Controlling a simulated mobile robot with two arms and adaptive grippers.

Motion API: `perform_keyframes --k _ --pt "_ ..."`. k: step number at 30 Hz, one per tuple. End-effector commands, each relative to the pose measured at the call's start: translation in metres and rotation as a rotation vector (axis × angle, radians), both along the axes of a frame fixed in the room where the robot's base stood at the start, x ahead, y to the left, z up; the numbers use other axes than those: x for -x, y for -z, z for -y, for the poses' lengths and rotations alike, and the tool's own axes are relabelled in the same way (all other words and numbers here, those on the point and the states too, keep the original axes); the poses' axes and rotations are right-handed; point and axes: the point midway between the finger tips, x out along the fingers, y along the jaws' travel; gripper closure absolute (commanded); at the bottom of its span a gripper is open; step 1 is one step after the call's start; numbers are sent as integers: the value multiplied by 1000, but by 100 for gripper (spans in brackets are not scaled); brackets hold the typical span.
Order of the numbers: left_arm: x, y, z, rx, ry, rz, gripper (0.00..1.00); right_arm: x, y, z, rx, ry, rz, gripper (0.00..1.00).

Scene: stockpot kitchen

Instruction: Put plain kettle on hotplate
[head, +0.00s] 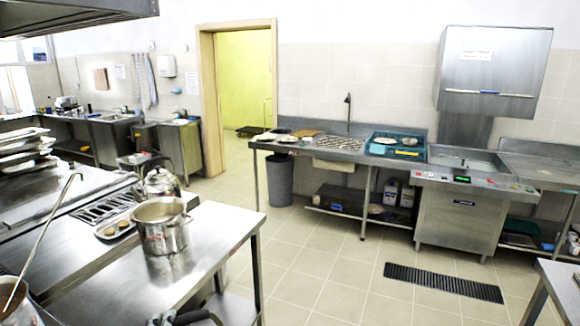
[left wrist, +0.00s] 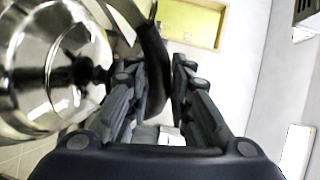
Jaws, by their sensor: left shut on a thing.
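In the left wrist view my left gripper (left wrist: 163,75) is shut on the black curved handle (left wrist: 152,62) of a shiny metal kettle (left wrist: 50,75). The kettle fills the left side of that view, with a dark knob on its lid, and is cut off by the edge. I cannot clearly make out the hotplate. My right gripper is not in view.
A pot with a ladle (head: 17,300) stands at the lower left. The steel counter (head: 205,235) is bare right of the stockpot. Open tiled floor (head: 320,270) lies beyond.

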Motion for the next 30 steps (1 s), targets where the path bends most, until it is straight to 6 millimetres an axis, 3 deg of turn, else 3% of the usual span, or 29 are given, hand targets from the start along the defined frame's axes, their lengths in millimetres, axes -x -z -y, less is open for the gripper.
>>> perform_keyframes --k 1,13,19,30 --pt "7 -8 7 -3 21 18 100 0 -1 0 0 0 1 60" --pt "47 -15 46 -2 130 19 100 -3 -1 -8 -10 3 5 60" --pt "58 -18 56 -2 157 21 100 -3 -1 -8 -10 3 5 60" --pt "57 3 55 -2 156 19 100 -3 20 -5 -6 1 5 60"
